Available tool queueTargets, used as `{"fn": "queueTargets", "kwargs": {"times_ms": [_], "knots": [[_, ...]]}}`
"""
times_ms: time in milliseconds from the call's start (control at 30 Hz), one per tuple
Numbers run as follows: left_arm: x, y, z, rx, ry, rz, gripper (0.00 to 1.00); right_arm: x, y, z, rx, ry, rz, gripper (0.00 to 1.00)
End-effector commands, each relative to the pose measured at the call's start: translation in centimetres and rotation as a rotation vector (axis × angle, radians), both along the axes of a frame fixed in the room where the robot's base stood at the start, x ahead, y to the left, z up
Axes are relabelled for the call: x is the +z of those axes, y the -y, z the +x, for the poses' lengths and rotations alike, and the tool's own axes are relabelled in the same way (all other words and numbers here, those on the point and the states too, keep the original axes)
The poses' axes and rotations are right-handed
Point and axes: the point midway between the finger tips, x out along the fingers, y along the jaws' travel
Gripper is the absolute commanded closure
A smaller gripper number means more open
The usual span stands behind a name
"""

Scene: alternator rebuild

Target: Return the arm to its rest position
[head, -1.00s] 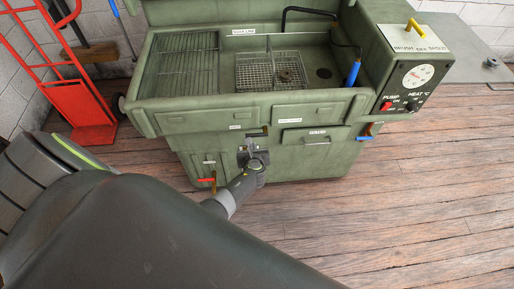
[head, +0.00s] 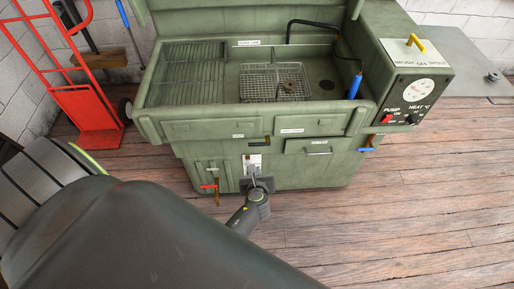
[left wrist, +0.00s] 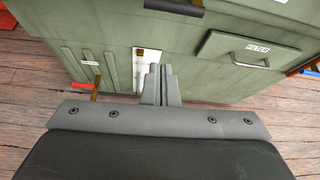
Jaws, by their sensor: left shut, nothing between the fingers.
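My left gripper (head: 254,172) is in front of the lower front of the green parts washer (head: 340,178), near a white label plate (head: 254,161). It is shut and empty. In the left wrist view its closed fingers (left wrist: 161,80) point at the washer's front, with the white plate (left wrist: 143,70) just beyond and to the left. I cannot tell the exact gap between fingertips and washer. My left arm fills the lower left of the head view. My right gripper is not in view.
A wire basket (head: 262,84) with a part in it stands in the washer's tub. A red-handled valve (head: 210,186) and a filter drawer (head: 318,146) are on the front. A red hand truck (head: 92,112) stands left. The wooden floor (head: 430,220) at right is clear.

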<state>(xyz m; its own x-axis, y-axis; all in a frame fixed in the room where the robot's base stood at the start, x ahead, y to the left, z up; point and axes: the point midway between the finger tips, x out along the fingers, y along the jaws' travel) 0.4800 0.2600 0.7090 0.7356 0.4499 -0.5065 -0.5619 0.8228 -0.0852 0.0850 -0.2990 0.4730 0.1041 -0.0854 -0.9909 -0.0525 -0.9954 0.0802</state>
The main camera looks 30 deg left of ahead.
Motion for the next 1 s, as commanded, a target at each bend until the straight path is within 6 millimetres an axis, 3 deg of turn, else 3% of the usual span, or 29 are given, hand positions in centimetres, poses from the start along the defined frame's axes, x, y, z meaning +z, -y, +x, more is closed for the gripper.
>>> {"fn": "queueTargets", "kwargs": {"times_ms": [367, 467, 533, 667, 800, 1000], "knots": [[-0.2, 0.0, -0.1, 0.004, -0.001, -0.009, 1.0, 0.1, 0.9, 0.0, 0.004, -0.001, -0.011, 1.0], [-1.8, -0.1, -1.3, 0.04, -0.007, -0.086, 1.0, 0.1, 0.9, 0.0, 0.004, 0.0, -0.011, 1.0], [-4.2, -0.3, -3.1, 0.104, -0.014, -0.203, 1.0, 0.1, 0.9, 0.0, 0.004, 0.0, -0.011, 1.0], [-10.0, -0.6, -8.5, 0.333, -0.026, -0.522, 1.0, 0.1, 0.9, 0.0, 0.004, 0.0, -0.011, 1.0], [-15.5, -1.1, -15.9, 0.694, -0.015, -0.858, 1.0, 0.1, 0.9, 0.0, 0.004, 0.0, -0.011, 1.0], [-20.8, -2.4, -27.0, 1.326, 0.096, -1.203, 1.0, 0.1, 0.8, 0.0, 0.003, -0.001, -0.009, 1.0]]}}
